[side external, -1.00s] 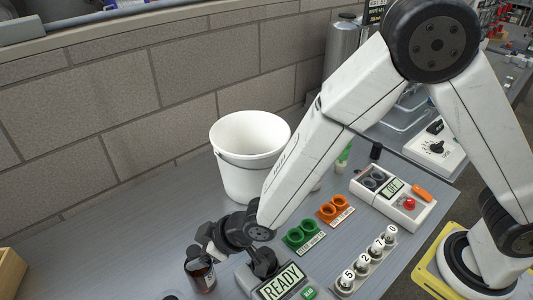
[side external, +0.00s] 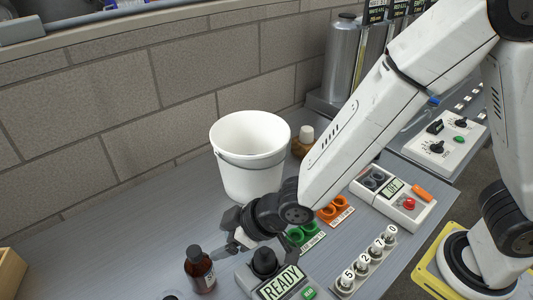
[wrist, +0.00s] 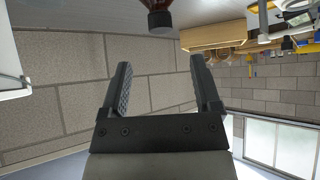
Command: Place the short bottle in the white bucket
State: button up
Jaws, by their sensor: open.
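A dark brown bottle with a black cap and a dark label (side external: 201,272) stands upright on the grey table, in front of the bucket. Its black cap end also shows at the top of the wrist view (wrist: 160,18). The white bucket (side external: 248,160) stands upright against the wall side; its inside bottom is hidden. A second brown bottle with a tan cap (side external: 303,142) is partly hidden beside the bucket, behind my arm. I cannot tell which bottle is the short one. My gripper (wrist: 160,62) is open and empty, between the bucket and the black-capped bottle, apart from both.
A device reading READY (side external: 280,283) stands close right of the black-capped bottle. Green cups (side external: 302,236), orange cups (side external: 335,210), numbered knobs (side external: 366,260) and a control box (side external: 393,197) lie further right. The table left of the bucket is clear.

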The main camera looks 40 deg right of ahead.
dwell(0.5)
jog(key=d+m+g+h, duration=0.1)
jog(key=d+m+h, duration=0.3)
jog(key=d, duration=1.2)
jog(key=s+d+m+g+h, duration=0.1)
jog(key=s+d+m, duration=0.1)
jog(key=d, duration=0.4)
jog(key=s+d+r+m+g, duration=0.1)
jog(key=s+d+m+g, duration=0.1)
jog(key=s+d, duration=0.2)
jog(key=shift+s+d+r+h, duration=0.3)
jog(key=shift+d+h, duration=0.1)
jog(key=shift+d, duration=0.8)
jog(key=shift+o, duration=0.7)
jog(key=shift+w, duration=0.1)
